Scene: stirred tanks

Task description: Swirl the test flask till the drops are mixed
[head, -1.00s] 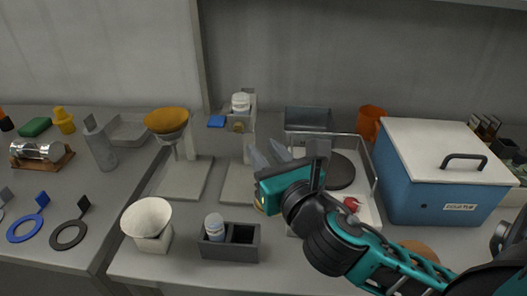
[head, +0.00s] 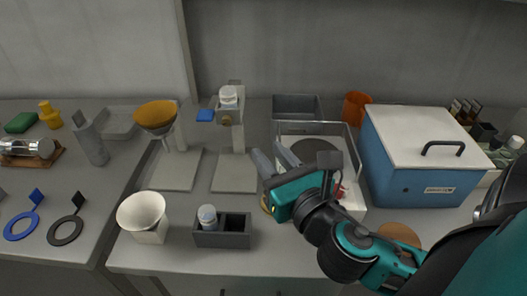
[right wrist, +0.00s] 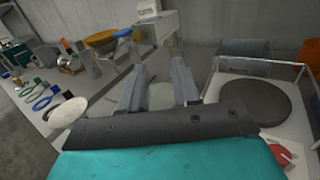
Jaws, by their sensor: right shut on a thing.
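My right gripper (head: 272,157) points away from me over the bench, between a burette-like stand and a clear-walled tray. In the right wrist view its two grey fingers (right wrist: 158,90) stand apart with a pale, see-through round thing (right wrist: 160,97) between them. I take this to be the test flask, held between the fingers. In the head view the flask cannot be made out behind the gripper. No drops or colour in it can be told. My left gripper is not in view.
The clear-walled tray (head: 356,188) with a dark disc (head: 316,153) is right of the gripper, then a blue box (head: 425,180). Left are a stand base (head: 235,176), an orange bowl (head: 156,114) on a stand, a white funnel (head: 142,212) and a dark two-slot holder (head: 236,238).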

